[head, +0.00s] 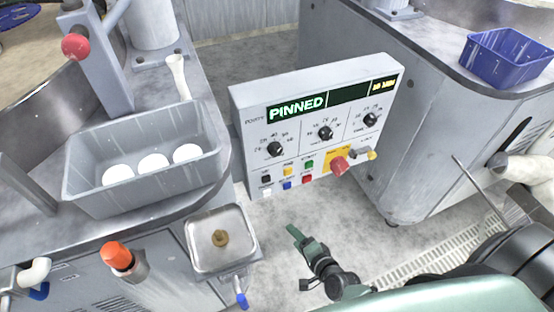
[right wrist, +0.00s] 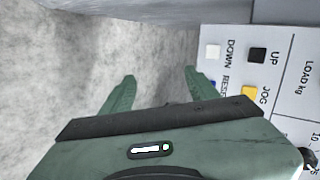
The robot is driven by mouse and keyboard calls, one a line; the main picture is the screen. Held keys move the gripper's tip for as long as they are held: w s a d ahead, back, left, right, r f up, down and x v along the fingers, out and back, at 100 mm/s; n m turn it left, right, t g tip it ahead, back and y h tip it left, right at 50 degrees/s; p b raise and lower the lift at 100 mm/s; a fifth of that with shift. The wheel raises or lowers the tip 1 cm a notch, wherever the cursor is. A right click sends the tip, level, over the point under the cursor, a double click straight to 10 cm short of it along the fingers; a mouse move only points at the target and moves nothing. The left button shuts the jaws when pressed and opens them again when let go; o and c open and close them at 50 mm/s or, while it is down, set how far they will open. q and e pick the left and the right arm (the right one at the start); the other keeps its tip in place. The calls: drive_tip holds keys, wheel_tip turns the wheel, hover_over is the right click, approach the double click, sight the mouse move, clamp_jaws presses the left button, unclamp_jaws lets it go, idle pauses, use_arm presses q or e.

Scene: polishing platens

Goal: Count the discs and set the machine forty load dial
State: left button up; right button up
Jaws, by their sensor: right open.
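Three white discs, a left one (head: 118,175), a middle one (head: 153,166) and a right one (head: 187,153), lie in a grey bin (head: 140,195). The control panel (head: 240,100) reads PINNED and carries three black dials. The leftmost is the load dial (head: 275,149); its exact setting is too small to tell. My right gripper (head: 298,258) is open and empty, below and in front of the panel. In the right wrist view the open fingers (right wrist: 159,76) stand beside the panel's lower buttons, with the LOAD kg label (right wrist: 311,77) at the right edge. My left gripper is not in view.
A red knob (head: 338,165) sticks out at the panel's lower right. A metal tray (head: 205,262) holds a small brown piece. An orange-red knob (head: 116,255) stands beside it. A blue basket (head: 506,57) stands on the right machine. Open floor lies below the panel.

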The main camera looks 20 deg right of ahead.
drive_tip(key=w+r+m+t+b, duration=0.1)
drive_tip(key=w+r+m+t, duration=0.4)
drive_tip(key=r+m, duration=0.65)
drive_tip(key=m+h, duration=0.2)
drive_tip(key=m, duration=0.4)
approach(277, 152)
drive_tip(key=w, duration=0.2)
drive_tip(key=shift+t, duration=0.4)
drive_tip(key=w, duration=0.4)
drive_tip(key=w+f, duration=0.1)
drive_tip(key=w, duration=0.1)
drive_tip(key=shift+w, duration=0.35)
clamp_jaws()
drive_tip(key=shift+r, duration=0.1)
